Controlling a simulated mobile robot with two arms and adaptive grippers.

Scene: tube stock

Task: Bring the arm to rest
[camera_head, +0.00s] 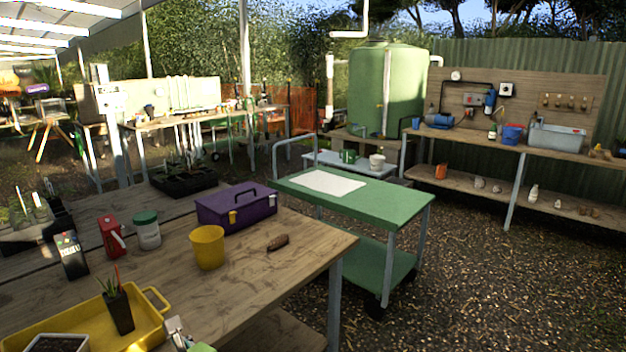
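Neither of my grippers shows in the head view, and I cannot make out either of my arms. The wooden workbench (290,262) fills the lower left. On it stand a yellow pot (207,248), a purple toolbox (237,207), a jar with a green lid (146,232), a red container (112,236) and a black container (70,256). A small brown object (278,242) lies near the bench's right end. A yellow tray (150,333) at the front holds a plant in a black pot (119,309).
A green cart (400,208) with a white sheet (327,182) on top stands just beyond the bench. A long wooden bench (560,152) with a grey basin (570,138) is at the back right. The gravel ground (500,290) at the lower right is clear.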

